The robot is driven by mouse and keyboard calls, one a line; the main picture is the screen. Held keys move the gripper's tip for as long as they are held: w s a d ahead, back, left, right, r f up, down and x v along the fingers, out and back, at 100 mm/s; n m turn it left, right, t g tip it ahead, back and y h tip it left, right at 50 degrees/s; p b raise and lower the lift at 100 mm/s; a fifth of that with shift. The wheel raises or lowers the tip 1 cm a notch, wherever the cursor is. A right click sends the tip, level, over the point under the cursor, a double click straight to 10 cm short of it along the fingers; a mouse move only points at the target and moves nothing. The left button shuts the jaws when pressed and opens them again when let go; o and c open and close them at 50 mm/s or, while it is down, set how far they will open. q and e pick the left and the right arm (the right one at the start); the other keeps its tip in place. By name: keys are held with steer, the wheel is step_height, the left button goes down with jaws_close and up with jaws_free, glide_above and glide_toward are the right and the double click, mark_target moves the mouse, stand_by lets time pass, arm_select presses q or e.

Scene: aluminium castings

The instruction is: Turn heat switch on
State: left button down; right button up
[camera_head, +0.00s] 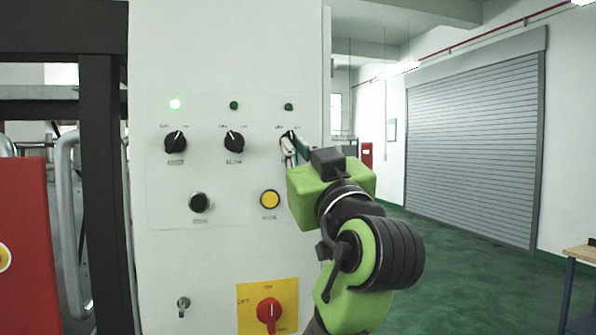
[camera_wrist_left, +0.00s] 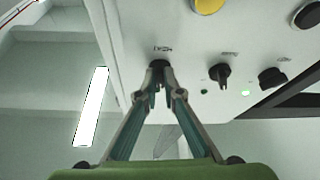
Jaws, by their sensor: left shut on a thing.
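The heat switch (camera_head: 289,136) is the rightmost black rotary knob in the upper row on the white panel. In the wrist view, the heat switch (camera_wrist_left: 159,65) sits beside its label, between my fingertips. My left gripper (camera_head: 292,148) reaches the panel from the right and covers much of the knob. In the wrist view, my left gripper (camera_wrist_left: 159,84) is shut on the knob from both sides. The knob's exact angle is hard to tell behind the fingers. The small green lamp (camera_head: 288,107) above it looks dark. My right gripper is not in view.
Two more black rotary knobs (camera_head: 175,142) (camera_head: 234,142) are to the left. The leftmost lamp (camera_head: 175,104) glows green; the middle lamp (camera_head: 234,105) is dark. Below are a black button (camera_head: 200,202), a yellow button (camera_head: 270,199) and a red main switch (camera_head: 269,311). Open floor lies right.

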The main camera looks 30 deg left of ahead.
arm_select(q)
steer(key=shift+s+a+r+m+t+h+b, duration=0.15)
steer(key=shift+m+t+h, duration=0.55)
steer(key=shift+m, duration=1.15)
steer(key=shift+s+r+m+t+h+b, duration=0.1)
steer(key=shift+m+t+h, duration=0.6)
steer(key=shift+m, duration=1.2)
steer(key=shift+s+a+r+m+t+h+b, duration=0.15)
steer(key=shift+m+t+h, duration=0.5)
steer(key=shift+m, duration=1.2)
steer(key=shift+f+m, duration=0.1)
steer(key=shift+m, duration=0.2)
steer(key=c, duration=2.2)
jaws_free()
steer(key=shift+w, duration=0.1)
steer(key=shift+f, duration=0.1)
